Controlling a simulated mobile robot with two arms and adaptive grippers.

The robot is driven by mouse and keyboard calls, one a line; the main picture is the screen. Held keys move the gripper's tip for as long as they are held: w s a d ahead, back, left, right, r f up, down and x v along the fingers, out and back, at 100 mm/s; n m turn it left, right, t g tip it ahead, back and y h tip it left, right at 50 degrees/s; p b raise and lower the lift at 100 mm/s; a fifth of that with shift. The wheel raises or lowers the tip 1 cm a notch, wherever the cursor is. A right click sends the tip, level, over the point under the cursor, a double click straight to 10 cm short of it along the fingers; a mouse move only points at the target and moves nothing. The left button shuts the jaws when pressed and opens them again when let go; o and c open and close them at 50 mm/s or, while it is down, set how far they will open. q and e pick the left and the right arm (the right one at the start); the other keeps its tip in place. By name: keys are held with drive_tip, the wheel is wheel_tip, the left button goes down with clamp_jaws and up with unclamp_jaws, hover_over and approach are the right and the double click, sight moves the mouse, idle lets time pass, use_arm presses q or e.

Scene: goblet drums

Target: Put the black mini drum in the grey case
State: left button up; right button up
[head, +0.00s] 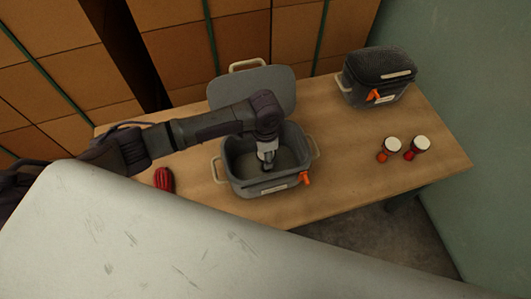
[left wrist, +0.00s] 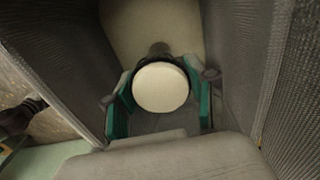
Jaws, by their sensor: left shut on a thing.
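The grey case (head: 243,181) stands open on the wooden table, its lid (head: 284,88) raised at the back. My left gripper (head: 267,160) reaches down into it from above. In the left wrist view, the gripper's teal pads are shut on the black mini drum (left wrist: 160,88), one on each side. Its round cream head faces the camera and a dark rim shows around it. The case's dark walls rise on both sides of the drum. In the head view the drum is mostly hidden by the gripper. I cannot tell whether it touches the case floor. My right gripper is not in view.
A closed dark case (head: 377,82) with an orange latch stands at the back right. Two small drums with white heads, one orange-red (head: 383,156) and one dark red (head: 409,155), stand at the right. A red ribbed object (head: 164,180) lies left of the open case. Stacked boxes stand behind.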

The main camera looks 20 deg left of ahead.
use_arm(q)
drive_tip(key=shift+f, duration=0.15)
drive_tip(key=o, duration=1.2)
wheel_tip(320, 180, up, 12)
drive_tip(key=shift+r+p, duration=0.15)
drive_tip(key=shift+p, duration=0.25)
